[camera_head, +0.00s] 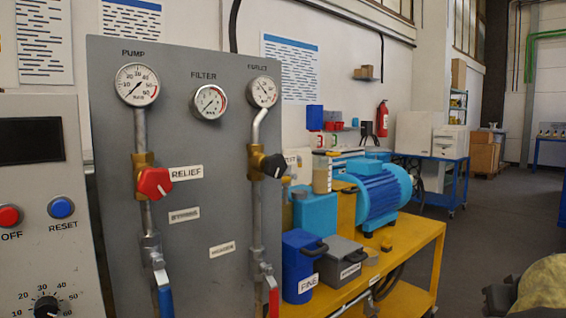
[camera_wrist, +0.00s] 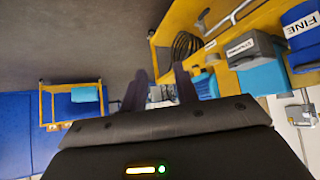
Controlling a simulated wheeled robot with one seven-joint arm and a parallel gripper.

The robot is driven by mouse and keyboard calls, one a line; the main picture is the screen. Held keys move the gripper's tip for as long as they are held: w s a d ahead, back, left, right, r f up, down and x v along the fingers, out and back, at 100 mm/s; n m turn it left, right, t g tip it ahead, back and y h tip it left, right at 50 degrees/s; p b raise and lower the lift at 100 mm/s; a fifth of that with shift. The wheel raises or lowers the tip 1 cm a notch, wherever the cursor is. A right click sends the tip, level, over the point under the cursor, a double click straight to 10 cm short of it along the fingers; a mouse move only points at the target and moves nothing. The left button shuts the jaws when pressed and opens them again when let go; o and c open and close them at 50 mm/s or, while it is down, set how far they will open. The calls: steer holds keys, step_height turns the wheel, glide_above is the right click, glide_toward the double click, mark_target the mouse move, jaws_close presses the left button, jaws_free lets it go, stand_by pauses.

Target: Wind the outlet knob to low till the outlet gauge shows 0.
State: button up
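The outlet gauge (camera_head: 262,92) is a small round dial at the top right of the grey panel (camera_head: 215,150). Its needle is too small to read surely, but it does not look to be at the bottom of the scale. Below it, on a brass body, is a black knob (camera_head: 274,166), seen at an angle, with a partly hidden label beside it. My gripper (camera_wrist: 159,76) shows in the wrist view with its two dark fingers apart and nothing seen between them. It faces the floor and yellow cart, away from the knob, which is not in the wrist view.
A red relief knob (camera_head: 154,183), pump gauge (camera_head: 137,84) and filter gauge (camera_head: 209,102) share the panel. A blue lever (camera_head: 164,298) and red lever (camera_head: 271,292) hang low. A yellow cart (camera_head: 415,262) with a blue motor (camera_head: 383,196) stands right of it.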

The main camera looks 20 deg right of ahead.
steer(key=w+a+f+n+g+y, duration=0.1)
steer(key=w+a+f, duration=0.2)
steer(key=a, duration=0.2)
steer(key=w+a+f+y, duration=0.1)
steer(key=w+a+f, duration=0.25)
steer(key=a, duration=0.25)
steer(key=s+a+f+n+g+y, duration=0.1)
steer(key=a+f, duration=0.3)
steer(key=a, duration=0.5)
steer(key=s+a+f+n+g+y+p, duration=0.1)
steer(key=a+f, duration=0.4)
steer(key=a, duration=0.5)
steer(key=s+a+f+n+g+p, duration=0.1)
steer(key=s+a+f+n, duration=0.1)
steer(key=a, duration=0.7)
step_height(320, 180, down, 2)
steer(key=shift+s+a+f+n+g+y, duration=0.2)
steer(key=shift+n+g+y, duration=0.2)
steer(key=shift+n, duration=0.3)
